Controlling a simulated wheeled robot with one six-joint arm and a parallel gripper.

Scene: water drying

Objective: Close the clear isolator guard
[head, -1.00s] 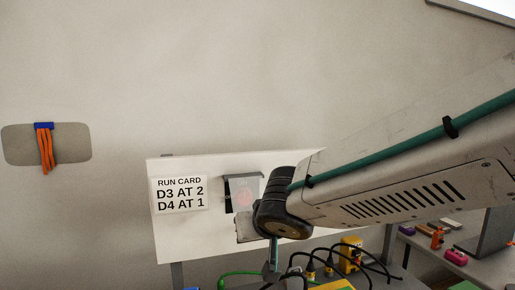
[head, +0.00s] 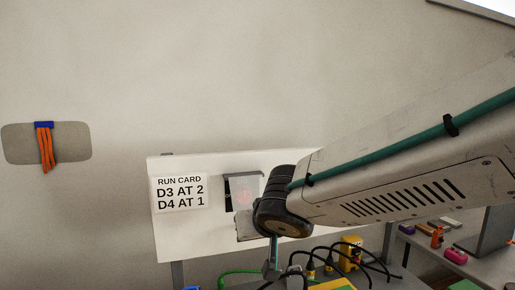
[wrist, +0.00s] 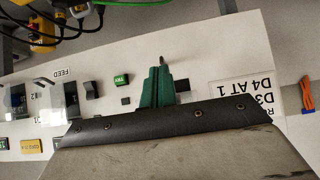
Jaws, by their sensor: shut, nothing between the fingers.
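Clear covers (wrist: 47,97) also show at the left of the wrist view; I cannot tell whether one is this guard.
The run card (head: 180,194) reads D3 at 2, D4 at 1; it also shows in the wrist view (wrist: 244,93). Black cables and a yellow block (head: 351,252) lie below the panel. Orange strips (head: 46,147) hang on the left wall. The wall above the panel is clear.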

